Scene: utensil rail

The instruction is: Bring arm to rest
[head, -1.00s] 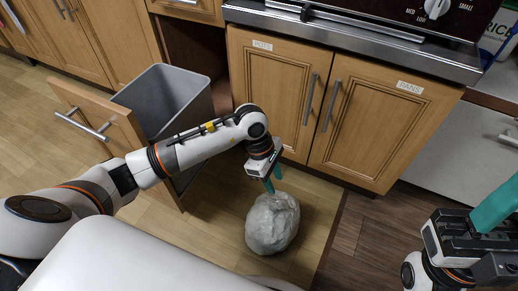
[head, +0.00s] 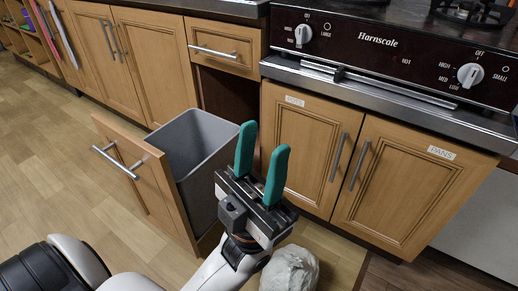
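My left gripper (head: 260,165) is raised in the middle of the head view, its two teal fingers pointing up and spread apart with nothing between them. My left arm (head: 225,268) comes in from the lower left and bends up to it. A grey-white full bag (head: 290,270) sits on the floor just beyond and below the gripper, apart from the fingers and partly cut off by the frame's bottom edge. My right gripper is not in view now.
A pull-out drawer front (head: 148,185) stands open with a grey bin (head: 195,150) behind it, close left of my gripper. Closed cupboards (head: 300,145) marked POTS and PANS and the stove (head: 385,50) are beyond. Free floor (head: 60,150) lies at left.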

